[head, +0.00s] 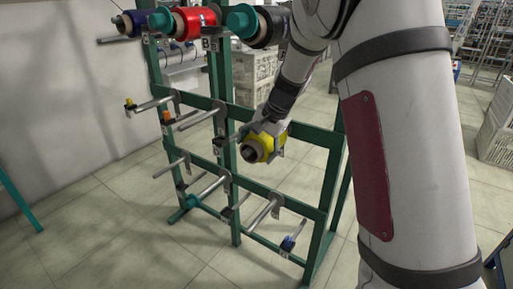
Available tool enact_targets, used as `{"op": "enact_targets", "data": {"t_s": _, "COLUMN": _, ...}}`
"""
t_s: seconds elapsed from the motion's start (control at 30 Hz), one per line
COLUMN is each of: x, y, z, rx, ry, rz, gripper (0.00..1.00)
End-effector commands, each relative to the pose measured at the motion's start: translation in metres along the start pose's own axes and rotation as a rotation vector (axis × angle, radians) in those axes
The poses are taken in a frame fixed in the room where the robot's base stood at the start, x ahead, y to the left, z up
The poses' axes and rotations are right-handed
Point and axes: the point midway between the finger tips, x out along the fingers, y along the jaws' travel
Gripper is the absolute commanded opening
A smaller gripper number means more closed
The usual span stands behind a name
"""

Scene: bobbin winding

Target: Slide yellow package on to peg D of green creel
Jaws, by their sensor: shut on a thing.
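The yellow package (267,143) has a brown tube whose open end faces the camera's lower left. My gripper (263,131) is shut on it from above. The package is in front of the middle rail on the right half of the green creel (313,135). I cannot tell whether any peg is inside its tube or whether it touches the creel. No letter D can be read, so I cannot tell which peg is D; any peg behind the package is hidden.
Blue (136,22), red (199,20) and dark (281,26) packages fill the upper pegs. Bare pegs with coloured ends, such as one with a yellow tip (150,104), stick out at left and below. My arm covers the right side. Floor in front is clear.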

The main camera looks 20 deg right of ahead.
Motion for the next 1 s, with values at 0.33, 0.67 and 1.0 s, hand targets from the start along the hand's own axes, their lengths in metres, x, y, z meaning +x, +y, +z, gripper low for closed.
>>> {"op": "enact_targets", "data": {"t_s": 0.33, "x": 0.0046, "y": 0.0017, "z": -0.0001, "rx": -0.001, "ry": 0.001, "rz": -0.001, "gripper": 0.39}}
{"op": "enact_targets", "data": {"t_s": 0.67, "x": 0.0083, "y": 0.0033, "z": -0.0001, "rx": -0.001, "ry": 0.001, "rz": -0.001, "gripper": 0.39}}
{"op": "enact_targets", "data": {"t_s": 1.0, "x": 0.0081, "y": 0.0033, "z": -0.0001, "rx": 0.000, "ry": 0.001, "rz": -0.001, "gripper": 0.39}}
